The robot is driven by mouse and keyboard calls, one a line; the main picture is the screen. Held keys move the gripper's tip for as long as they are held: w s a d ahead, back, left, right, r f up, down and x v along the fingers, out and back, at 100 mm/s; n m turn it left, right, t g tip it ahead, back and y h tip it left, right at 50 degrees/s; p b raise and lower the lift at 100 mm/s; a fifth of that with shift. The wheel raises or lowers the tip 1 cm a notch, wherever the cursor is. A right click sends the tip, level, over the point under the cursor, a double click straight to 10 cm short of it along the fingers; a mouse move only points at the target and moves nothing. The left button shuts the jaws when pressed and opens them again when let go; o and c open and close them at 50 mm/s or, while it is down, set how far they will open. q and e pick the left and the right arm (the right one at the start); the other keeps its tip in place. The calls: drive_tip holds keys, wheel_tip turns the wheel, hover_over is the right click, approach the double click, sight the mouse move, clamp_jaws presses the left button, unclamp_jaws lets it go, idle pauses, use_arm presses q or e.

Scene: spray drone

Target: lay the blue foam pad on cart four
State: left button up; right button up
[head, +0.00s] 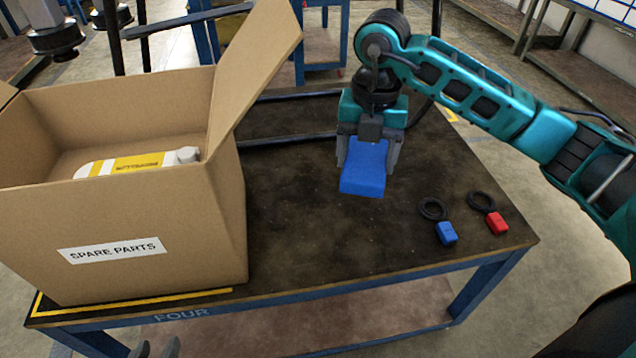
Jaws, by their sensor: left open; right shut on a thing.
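The blue foam pad (362,180) is held between the fingers of my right gripper (366,158), which points down over the middle of the cart top. I cannot tell whether the pad's lower edge touches the surface. Cart four (300,240) has a dark, worn top, a blue frame and the word FOUR on its front edge. Only the fingertips of my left gripper (155,348) show, at the bottom edge left of centre, in front of the cart. They are apart and empty.
An open cardboard box (130,220) labelled SPARE PARTS fills the cart's left side, with a white and yellow container (125,166) inside. A blue tag with a black ring (446,233) and a red one (497,223) lie at right.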

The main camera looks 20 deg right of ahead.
drive_tip(key=b, duration=0.3)
hover_over(355, 238)
wheel_tip(355, 238, down, 15)
drive_tip(key=shift+f+b, duration=0.3)
drive_tip(key=shift+f, duration=2.15)
drive_tip(key=shift+f, duration=0.2)
drive_tip(key=o, duration=1)
drive_tip(key=shift+r, duration=0.1)
